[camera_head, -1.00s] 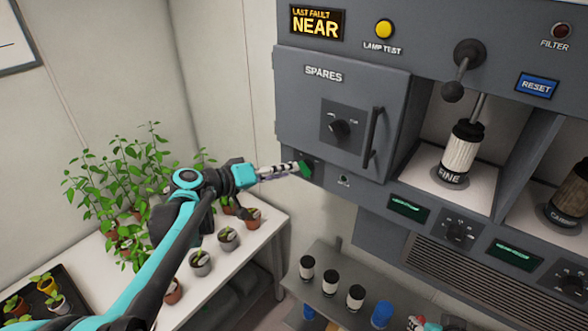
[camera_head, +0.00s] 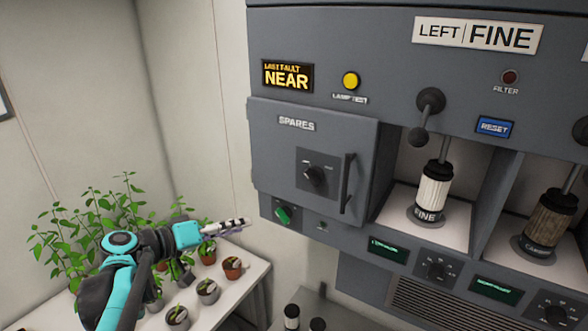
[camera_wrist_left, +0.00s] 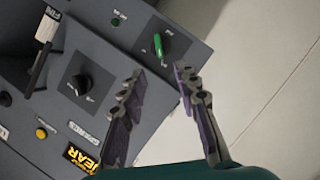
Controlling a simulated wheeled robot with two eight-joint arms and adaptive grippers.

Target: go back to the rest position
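My left gripper (camera_head: 238,226) is to the left of the grey machine (camera_head: 390,75), apart from it and above the plant table. In the left wrist view the left gripper (camera_wrist_left: 158,82) has its two fingers spread with nothing between them. The green knob (camera_head: 283,214) is on the machine's lower left panel, to the right of the fingertips. The green knob (camera_wrist_left: 158,45) also shows beyond the fingers in the left wrist view. My right gripper is in neither view.
The closed SPARES door (camera_head: 270,160) has a dark dial and a handle. A FINE filter (camera_head: 433,190) stands in the bay to its right. Potted plants stand on the white table (camera_head: 225,290) below my left arm. The wall (camera_head: 185,110) behind the arm is bare.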

